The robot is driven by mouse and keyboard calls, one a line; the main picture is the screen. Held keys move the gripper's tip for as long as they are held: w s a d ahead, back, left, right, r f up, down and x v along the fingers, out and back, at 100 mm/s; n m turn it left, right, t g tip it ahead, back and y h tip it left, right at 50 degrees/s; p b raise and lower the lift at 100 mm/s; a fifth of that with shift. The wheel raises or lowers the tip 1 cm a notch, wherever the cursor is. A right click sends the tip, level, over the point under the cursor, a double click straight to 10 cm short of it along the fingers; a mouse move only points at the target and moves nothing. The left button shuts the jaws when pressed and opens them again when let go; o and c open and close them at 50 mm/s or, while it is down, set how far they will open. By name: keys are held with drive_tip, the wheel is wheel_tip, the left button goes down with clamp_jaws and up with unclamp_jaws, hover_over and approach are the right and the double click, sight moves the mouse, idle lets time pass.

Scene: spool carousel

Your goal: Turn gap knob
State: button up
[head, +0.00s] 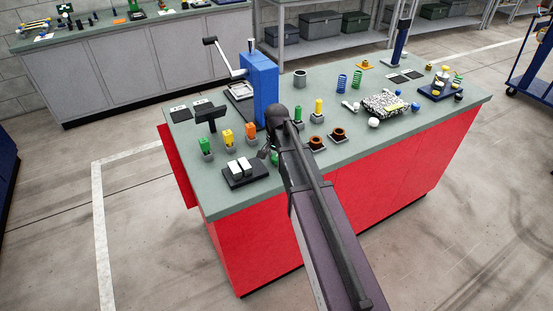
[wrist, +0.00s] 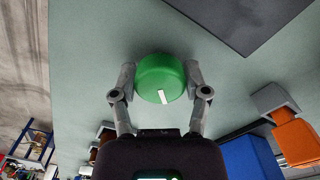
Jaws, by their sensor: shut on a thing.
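The gap knob is a round green knob (wrist: 160,70) with a white pointer mark on its face. In the wrist view it sits between the two grey fingers of my gripper (wrist: 160,82), which are closed against its left and right sides. The white mark is near the edge closest to my wrist, slightly right of the knob's middle. In the head view a small part of the green knob (head: 274,158) shows beside my arm, on the green-grey worktop; my arm hides most of the fingers there.
A black base with white blocks (head: 240,168) lies left of the knob. Orange (head: 250,129), yellow (head: 228,137) and green (head: 206,146) pieces stand in grey holders nearby. A tall blue machine with a crank (head: 260,88) stands behind. Brown-orange spools (head: 316,142) lie to the right.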

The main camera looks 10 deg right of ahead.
sight(276, 156)
drive_tip(key=shift+s, duration=0.1)
drive_tip(key=o, duration=1.1)
drive_tip(key=shift+o, duration=0.2)
drive_tip(key=shift+n, duration=0.4)
drive_tip(key=n, duration=0.3)
drive_tip(key=shift+n, duration=0.3)
drive_tip(key=n, duration=0.4)
drive_tip(key=shift+r+n+p, duration=0.3)
drive_tip(key=shift+p, duration=0.05)
wheel_tip(276, 156, up, 14)
drive_tip(key=p, duration=1.4)
drive_tip(key=s+f+b, duration=0.2)
drive_tip(key=s, duration=0.6)
drive_tip(key=s+f+m+b, duration=0.1)
drive_tip(key=s+b, duration=0.1)
drive_tip(key=s, duration=0.7)
drive_tip(key=shift+s+d+f, duration=0.15)
drive_tip(key=shift+s+f, duration=0.15)
drive_tip(key=shift+f, duration=0.1)
